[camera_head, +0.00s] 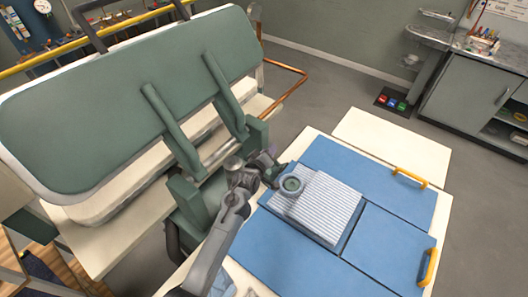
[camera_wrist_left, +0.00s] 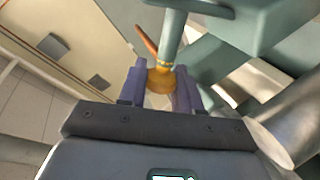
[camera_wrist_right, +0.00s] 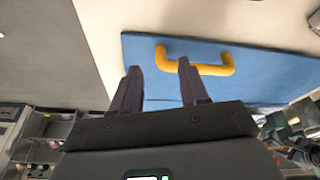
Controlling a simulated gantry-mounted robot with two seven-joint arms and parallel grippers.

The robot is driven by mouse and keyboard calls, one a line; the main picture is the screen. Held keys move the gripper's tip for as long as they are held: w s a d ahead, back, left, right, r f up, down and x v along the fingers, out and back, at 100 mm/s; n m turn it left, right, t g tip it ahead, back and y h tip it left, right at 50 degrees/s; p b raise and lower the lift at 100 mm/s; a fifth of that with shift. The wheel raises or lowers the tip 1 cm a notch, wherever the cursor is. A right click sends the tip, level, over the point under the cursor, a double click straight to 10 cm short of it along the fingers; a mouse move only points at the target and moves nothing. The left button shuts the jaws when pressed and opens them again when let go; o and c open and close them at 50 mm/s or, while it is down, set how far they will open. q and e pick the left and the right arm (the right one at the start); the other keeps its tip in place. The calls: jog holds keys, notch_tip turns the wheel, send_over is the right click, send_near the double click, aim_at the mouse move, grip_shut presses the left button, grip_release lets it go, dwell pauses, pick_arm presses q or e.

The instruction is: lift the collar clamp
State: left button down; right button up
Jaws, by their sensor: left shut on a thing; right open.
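In the right wrist view my right gripper (camera_wrist_right: 160,72) is open and empty, pointing toward a yellow handle (camera_wrist_right: 205,68) on the blue panel.
A large green press with a padded lid (camera_head: 120,110) and two green arms stands at left, close to my left arm. A second yellow handle (camera_head: 430,268) is at the table's right edge. Floor is clear between table and grey cabinet (camera_head: 468,95).

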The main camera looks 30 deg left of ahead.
pick_arm(q)
jog(key=shift+a+r, duration=0.1)
jog(key=shift+r, duration=0.15)
jog(key=c, duration=1)
grip_release()
jog(key=shift+o, duration=0.7)
jog(key=shift+w+a+f, duration=0.1)
jog(key=shift+s, duration=0.2)
jog(key=v, duration=1)
jog(key=shift+s, duration=0.2)
